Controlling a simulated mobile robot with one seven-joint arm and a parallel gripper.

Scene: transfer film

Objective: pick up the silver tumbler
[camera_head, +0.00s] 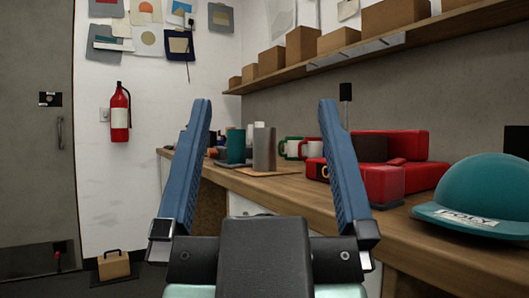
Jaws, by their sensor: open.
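The silver tumbler (264,150) stands upright on a thin brown board (268,172) on the wooden workbench. It is a plain grey cylinder, seen between my two fingers. My gripper (262,108) is open and empty, with its blue fingers spread wide in the foreground. The tumbler is beyond the fingertips and apart from them. A teal cup (236,147) stands just left of the tumbler, and a lighter grey object behind them is partly hidden.
A red case (385,180) and a teal hard hat (483,196) sit nearer on the workbench (420,232). A shelf with cardboard boxes (300,48) hangs above. A fire extinguisher (120,112) is on the left wall.

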